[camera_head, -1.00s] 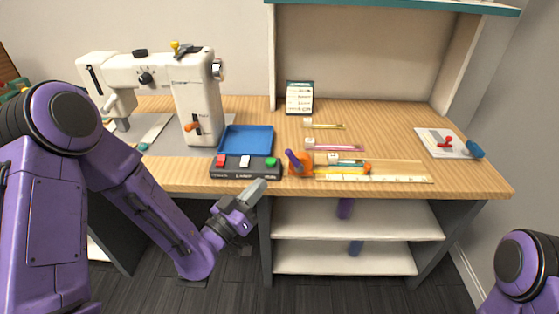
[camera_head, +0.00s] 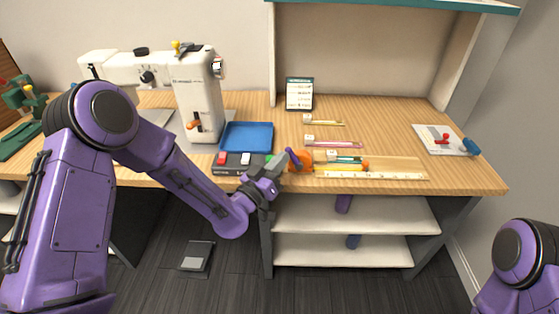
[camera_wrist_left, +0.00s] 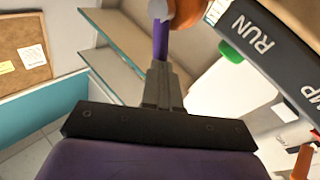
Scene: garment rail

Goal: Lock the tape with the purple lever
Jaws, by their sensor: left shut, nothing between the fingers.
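The purple lever (camera_head: 293,158) sits on the orange tape body (camera_head: 304,160) at the table's front edge. A pale marked strip (camera_head: 390,176) lies to the right of the body. My left gripper (camera_head: 277,168) is shut and empty, just left of and in front of the lever. In the left wrist view, the shut fingertips (camera_wrist_left: 161,70) line up with the purple lever (camera_wrist_left: 160,40), with the orange body (camera_wrist_left: 186,10) beyond. I cannot tell whether they touch. My right gripper is out of view; only part of that arm shows at the lower right.
The button box (camera_head: 228,171) is close left of the tape; its green button (camera_wrist_left: 230,52) shows in the wrist view. A blue tray (camera_head: 246,136) and sewing machine (camera_head: 199,100) stand behind it. Pencils and small cubes lie right. Open shelves (camera_head: 350,213) are below.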

